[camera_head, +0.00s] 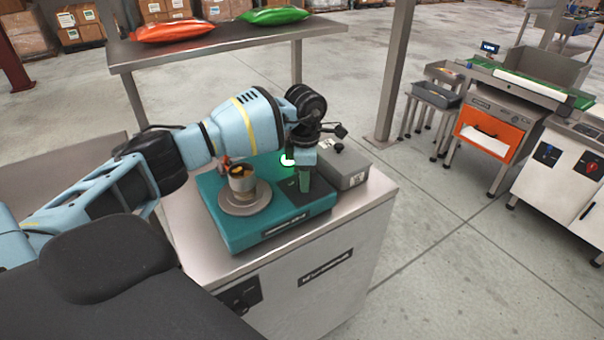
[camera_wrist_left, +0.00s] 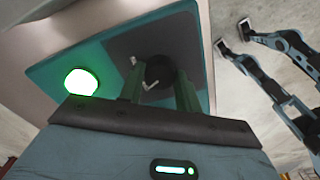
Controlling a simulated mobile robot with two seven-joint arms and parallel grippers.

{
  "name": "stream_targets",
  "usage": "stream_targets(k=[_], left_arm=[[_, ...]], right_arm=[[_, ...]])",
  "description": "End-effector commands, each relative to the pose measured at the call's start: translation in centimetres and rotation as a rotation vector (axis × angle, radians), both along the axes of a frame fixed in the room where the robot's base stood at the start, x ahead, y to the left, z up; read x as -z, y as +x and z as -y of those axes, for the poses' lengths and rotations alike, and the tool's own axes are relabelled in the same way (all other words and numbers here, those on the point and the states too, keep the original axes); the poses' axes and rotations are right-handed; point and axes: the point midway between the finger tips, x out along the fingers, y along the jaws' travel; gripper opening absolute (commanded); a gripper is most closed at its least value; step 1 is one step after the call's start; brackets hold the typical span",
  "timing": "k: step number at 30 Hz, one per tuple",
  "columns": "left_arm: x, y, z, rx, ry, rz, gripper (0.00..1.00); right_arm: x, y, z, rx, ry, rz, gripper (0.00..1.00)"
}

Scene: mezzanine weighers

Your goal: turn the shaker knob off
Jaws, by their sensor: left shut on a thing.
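The shaker is a teal box (camera_head: 232,232) on a steel-topped cabinet, with a round grey plate (camera_head: 245,203) carrying a metal container (camera_head: 242,183). A green light (camera_wrist_left: 81,82) glows on its top; it also shows in the head view (camera_head: 288,160). The black knob (camera_wrist_left: 160,70) sits on the dark panel beside the light, with a pale mark on it. My left gripper (camera_head: 304,188) points down over this panel. In the wrist view its green fingers stand on both sides of the knob, shut on it. In the head view the gripper hides the knob. My right gripper is not in view.
A shelf (camera_head: 215,47) with a red bag (camera_head: 172,31) and a green bag (camera_head: 272,15) is behind my arm. An orange-fronted machine (camera_head: 486,128) stands far right. Open floor lies between.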

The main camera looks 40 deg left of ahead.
Motion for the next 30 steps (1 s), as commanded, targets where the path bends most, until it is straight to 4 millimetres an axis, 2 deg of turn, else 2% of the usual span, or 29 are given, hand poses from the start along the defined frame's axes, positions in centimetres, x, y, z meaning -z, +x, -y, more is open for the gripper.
stream_targets(k=[12,27,28,30], left_arm=[[-0.09,0.02,0.01,-0.161,0.000,0.002,0.11],[0.01,0.02,0.01,-0.178,0.001,0.001,0.11],[0.00,0.02,0.01,-0.178,0.001,0.001,0.36],[0.01,0.02,0.01,-0.177,0.001,0.001,0.45]], right_arm=[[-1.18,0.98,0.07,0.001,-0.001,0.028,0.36],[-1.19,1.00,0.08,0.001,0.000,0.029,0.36],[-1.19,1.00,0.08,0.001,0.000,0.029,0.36],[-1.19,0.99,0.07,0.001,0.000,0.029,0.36]])
